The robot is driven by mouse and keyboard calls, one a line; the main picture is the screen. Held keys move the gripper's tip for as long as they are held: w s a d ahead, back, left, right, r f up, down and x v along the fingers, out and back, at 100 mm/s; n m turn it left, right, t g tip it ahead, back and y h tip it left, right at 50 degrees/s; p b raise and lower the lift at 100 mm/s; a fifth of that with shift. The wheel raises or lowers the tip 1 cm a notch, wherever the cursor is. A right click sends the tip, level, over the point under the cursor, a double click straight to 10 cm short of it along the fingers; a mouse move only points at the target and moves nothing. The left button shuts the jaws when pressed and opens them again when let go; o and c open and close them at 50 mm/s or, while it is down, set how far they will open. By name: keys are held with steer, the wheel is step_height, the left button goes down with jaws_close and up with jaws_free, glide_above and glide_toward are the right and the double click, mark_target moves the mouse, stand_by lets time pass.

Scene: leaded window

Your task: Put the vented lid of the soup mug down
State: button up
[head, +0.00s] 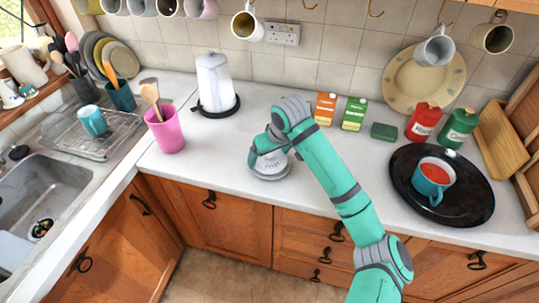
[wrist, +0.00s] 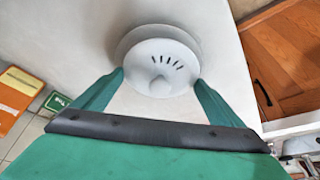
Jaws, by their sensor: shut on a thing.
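The vented lid (wrist: 158,62) is a pale round disc with a row of dark slots and a small knob. In the wrist view it sits between the two teal fingers of my gripper (wrist: 158,82), which are shut on its sides. In the head view the lid (head: 271,172) is at the worktop, left of the middle, under my gripper (head: 268,158). I cannot tell whether it touches the worktop or is just above it. The soup mug (head: 430,185) is teal with red soup showing, uncovered, on a round black tray (head: 468,205) at the right.
The pale worktop (head: 220,145) is clear around the lid. A white kettle (head: 215,80) stands behind to the left, and a pink utensil pot (head: 166,132) stands left. Orange and green cartons (head: 354,113) and a green sponge (head: 384,131) stand behind my arm.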

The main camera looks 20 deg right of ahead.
steer(key=shift+f, duration=0.6)
steer(key=shift+s+f, duration=0.1)
steer(key=shift+f, duration=0.05)
steer(key=o, duration=0.8)
steer(key=shift+f, duration=0.1)
steer(key=shift+r, duration=0.5)
steer(key=v, duration=1.2)
steer(key=shift+r, duration=0.3)
